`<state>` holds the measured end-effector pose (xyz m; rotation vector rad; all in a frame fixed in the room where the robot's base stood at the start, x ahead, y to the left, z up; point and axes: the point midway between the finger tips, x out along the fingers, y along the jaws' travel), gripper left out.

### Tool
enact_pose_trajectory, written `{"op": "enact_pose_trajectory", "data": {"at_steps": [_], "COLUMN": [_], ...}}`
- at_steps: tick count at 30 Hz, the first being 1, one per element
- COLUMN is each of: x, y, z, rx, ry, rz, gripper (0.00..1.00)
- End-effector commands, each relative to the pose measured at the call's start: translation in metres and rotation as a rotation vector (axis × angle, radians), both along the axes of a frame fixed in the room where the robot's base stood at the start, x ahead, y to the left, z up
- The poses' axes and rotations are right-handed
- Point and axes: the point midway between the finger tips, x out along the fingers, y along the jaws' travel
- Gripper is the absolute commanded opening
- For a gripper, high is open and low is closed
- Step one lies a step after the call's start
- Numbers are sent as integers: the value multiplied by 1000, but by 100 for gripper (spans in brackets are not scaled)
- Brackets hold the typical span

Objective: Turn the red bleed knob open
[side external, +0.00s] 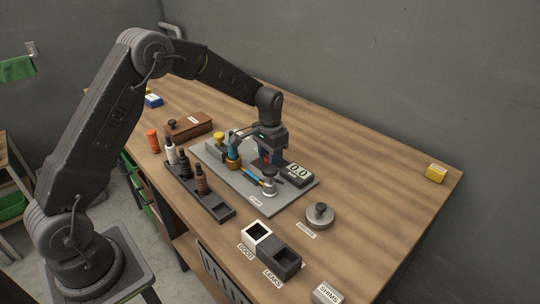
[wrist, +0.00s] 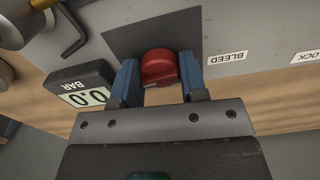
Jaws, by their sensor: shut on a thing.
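The red bleed knob (wrist: 160,68) is between the two blue fingers of my gripper (wrist: 160,80) in the wrist view. My gripper is shut on it, with a finger on each side. The knob stands on a dark square patch of the grey plate, beside a label reading BLEED (wrist: 226,57). In the side external view my gripper (side external: 266,160) is low over the plate (side external: 215,160), and only a little red shows at its fingers. The gauge (side external: 299,171) beside it reads 0.0; it also shows in the wrist view (wrist: 85,95), marked BAR.
A rack (side external: 205,195) with several bottles stands at the plate's left. A brown box (side external: 190,127) is behind it. Small bins marked GOOD (side external: 257,231) and LEAKS (side external: 286,258) and a round grey weight (side external: 320,214) are in front. The table's right side is mostly clear.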

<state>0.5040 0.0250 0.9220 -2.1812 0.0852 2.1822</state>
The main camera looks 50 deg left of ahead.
Motion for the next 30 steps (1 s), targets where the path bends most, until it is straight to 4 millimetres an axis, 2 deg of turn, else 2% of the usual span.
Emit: {"op": "enact_pose_trajectory", "data": {"at_steps": [11, 12, 19, 26, 30], "x": [0, 0, 0, 0, 1], "y": [0, 0, 0, 0, 0], "z": [1, 1, 1, 1, 9], "rx": [0, 0, 0, 0, 0], "ry": [-2, -2, -1, -1, -2], "rz": [-2, -2, -2, -2, -2], "gripper": [16, 42, 64, 65, 65]}}
